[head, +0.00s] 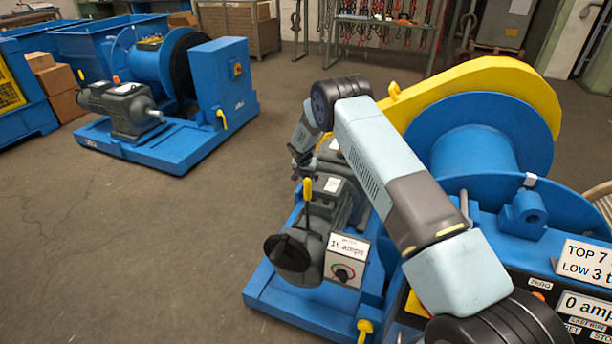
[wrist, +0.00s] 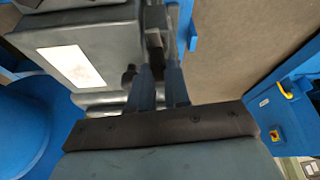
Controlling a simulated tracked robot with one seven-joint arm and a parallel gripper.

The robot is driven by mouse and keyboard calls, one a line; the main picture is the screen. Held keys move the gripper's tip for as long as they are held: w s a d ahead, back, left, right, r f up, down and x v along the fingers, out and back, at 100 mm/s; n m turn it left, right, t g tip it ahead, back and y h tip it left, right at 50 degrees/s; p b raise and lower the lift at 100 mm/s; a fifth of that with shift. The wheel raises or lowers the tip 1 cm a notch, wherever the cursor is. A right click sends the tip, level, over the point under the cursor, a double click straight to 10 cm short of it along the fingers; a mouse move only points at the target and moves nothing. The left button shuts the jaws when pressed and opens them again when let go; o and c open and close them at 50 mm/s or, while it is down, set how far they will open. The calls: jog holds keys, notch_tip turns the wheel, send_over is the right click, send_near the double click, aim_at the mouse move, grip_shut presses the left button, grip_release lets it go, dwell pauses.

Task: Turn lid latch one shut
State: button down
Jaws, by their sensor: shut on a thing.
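The grey motor with its box-like lid (head: 328,186) sits on the blue base, and the lid carries a white label. In the wrist view the lid (wrist: 110,50) fills the upper left. My gripper (head: 304,172) reaches down at the lid's far left side in the head view. In the wrist view its two fingers (wrist: 158,72) are shut on a small dark part at the lid's edge, which looks like a lid latch (wrist: 155,42). The fingers hide much of it, so its exact angle cannot be told. A second dark knob (wrist: 129,74) stands beside the fingers.
A yellow-tipped lever (head: 307,188) stands close under my gripper. A yellow chain guard (head: 490,75) and blue drum (head: 475,150) stand to the right, behind my arm. A second blue winch (head: 165,95) stands at the back left. The floor between is clear.

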jog(key=n+y, duration=0.1)
jog(key=n, duration=0.3)
jog(key=shift+y, duration=0.4)
jog(key=n+y, duration=0.1)
jog(key=n, duration=0.3)
jog(key=shift+g, duration=0.3)
jog(key=n, duration=0.2)
jog(key=n+g+y, duration=0.1)
jog(key=n, duration=0.1)
jog(key=shift+y, duration=0.3)
jog(key=shift+n+g+y, duration=0.4)
jog(key=shift+n+g, duration=0.3)
jog(key=shift+n, duration=1.4)
jog(key=c, duration=1.4)
grip_release()
jog(key=shift+o, duration=0.2)
